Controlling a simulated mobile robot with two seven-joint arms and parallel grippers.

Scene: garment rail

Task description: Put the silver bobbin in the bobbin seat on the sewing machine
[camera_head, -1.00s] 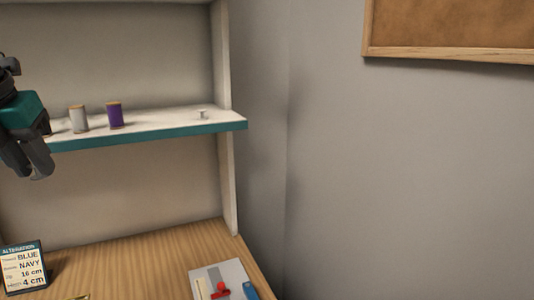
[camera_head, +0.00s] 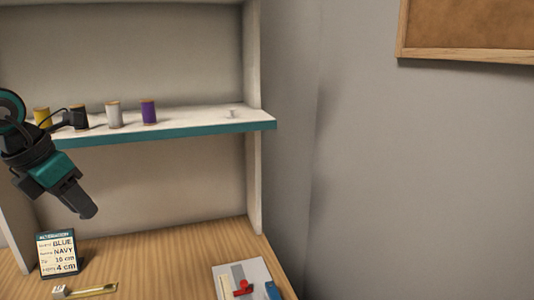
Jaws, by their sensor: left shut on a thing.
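My left gripper (camera_head: 80,204) hangs in front of the shelf unit, below the teal-edged shelf, its fingers pointing down and right. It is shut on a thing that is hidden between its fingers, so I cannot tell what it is. A tiny pale spool-shaped piece (camera_head: 232,113) stands at the right end of the shelf; it is too small to identify surely as a bobbin. The sewing machine and its bobbin seat are not in view. My right gripper is not in view.
The shelf (camera_head: 190,127) bears yellow, black, white (camera_head: 114,115) and purple (camera_head: 149,112) thread spools. On the wooden table (camera_head: 180,250) stand an alteration card (camera_head: 58,254), a brass strip with a pale block (camera_head: 95,289), and a pale board (camera_head: 257,266) with red and blue items.

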